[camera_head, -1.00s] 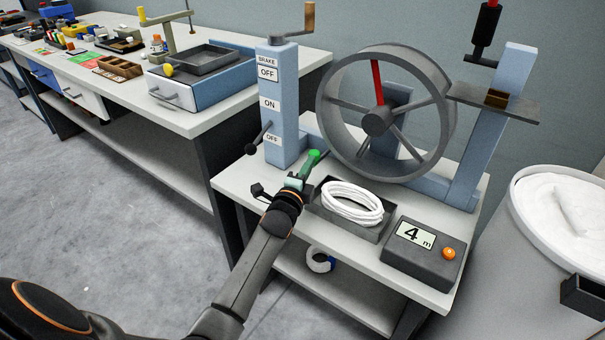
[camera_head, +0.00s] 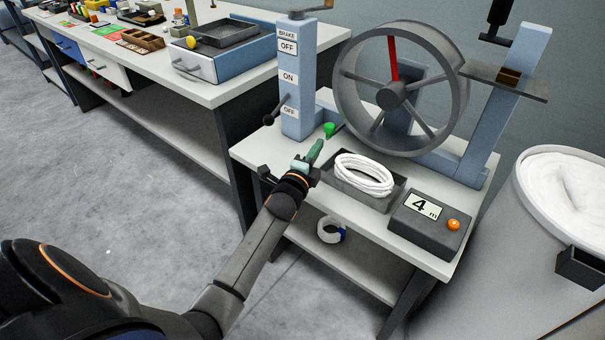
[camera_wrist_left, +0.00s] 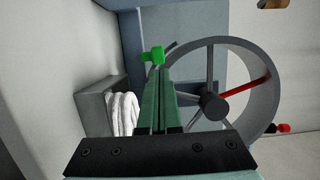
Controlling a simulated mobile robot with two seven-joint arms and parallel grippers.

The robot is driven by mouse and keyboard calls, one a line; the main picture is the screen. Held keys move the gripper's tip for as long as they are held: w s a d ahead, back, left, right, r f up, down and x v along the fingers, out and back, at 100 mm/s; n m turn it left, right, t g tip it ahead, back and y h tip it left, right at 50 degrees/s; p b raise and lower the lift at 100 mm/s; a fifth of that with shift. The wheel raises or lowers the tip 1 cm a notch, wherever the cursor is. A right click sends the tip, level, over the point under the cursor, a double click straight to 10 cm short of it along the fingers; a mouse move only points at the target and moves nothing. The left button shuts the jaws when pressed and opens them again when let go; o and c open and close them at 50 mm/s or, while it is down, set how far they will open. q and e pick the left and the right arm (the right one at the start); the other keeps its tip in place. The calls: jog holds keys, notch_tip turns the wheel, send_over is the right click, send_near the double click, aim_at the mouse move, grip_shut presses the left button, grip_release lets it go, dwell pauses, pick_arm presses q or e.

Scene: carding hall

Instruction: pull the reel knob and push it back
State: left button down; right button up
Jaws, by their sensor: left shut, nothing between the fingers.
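The green reel knob (camera_head: 330,129) sits low at the base of the reel stand, left of the grey reel (camera_head: 391,96) with one red spoke. My left gripper (camera_head: 319,146), with green fingers, is shut and empty. Its tips point at the knob from the front, with a small gap in the head view. In the left wrist view the knob (camera_wrist_left: 153,56) shows just beyond the closed fingertips (camera_wrist_left: 160,70). The reel (camera_wrist_left: 212,106) stands to the right there. My right gripper is not in view.
A white-filled drum (camera_head: 520,210) is at far right.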

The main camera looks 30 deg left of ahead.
pick_arm(q)
jog(key=s+d, duration=0.1)
jog(key=s, duration=0.7)
jog(key=shift+s+d+f+p, duration=0.15)
jog(key=shift+s+p, duration=0.1)
jog(key=shift+p, duration=0.2)
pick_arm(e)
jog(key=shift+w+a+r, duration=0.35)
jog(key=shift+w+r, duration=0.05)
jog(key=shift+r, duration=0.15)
pick_arm(q)
jog(key=s+d+f+n+g+h, duration=0.3)
jog(key=s+d+f+n+g, duration=0.3)
jog(key=s+d+f, duration=0.5)
jog(key=s+d+f+n+g+h, duration=0.35)
jog(key=s+d+f+n, duration=0.35)
jog(key=s, duration=0.6)
jog(key=a+r+n+t+p, duration=0.1)
jog(key=a+r+p, duration=0.2)
jog(key=r+p, duration=0.7)
jog(key=y+p, duration=0.1)
jog(key=p, duration=0.2)
jog(key=shift+r, duration=0.3)
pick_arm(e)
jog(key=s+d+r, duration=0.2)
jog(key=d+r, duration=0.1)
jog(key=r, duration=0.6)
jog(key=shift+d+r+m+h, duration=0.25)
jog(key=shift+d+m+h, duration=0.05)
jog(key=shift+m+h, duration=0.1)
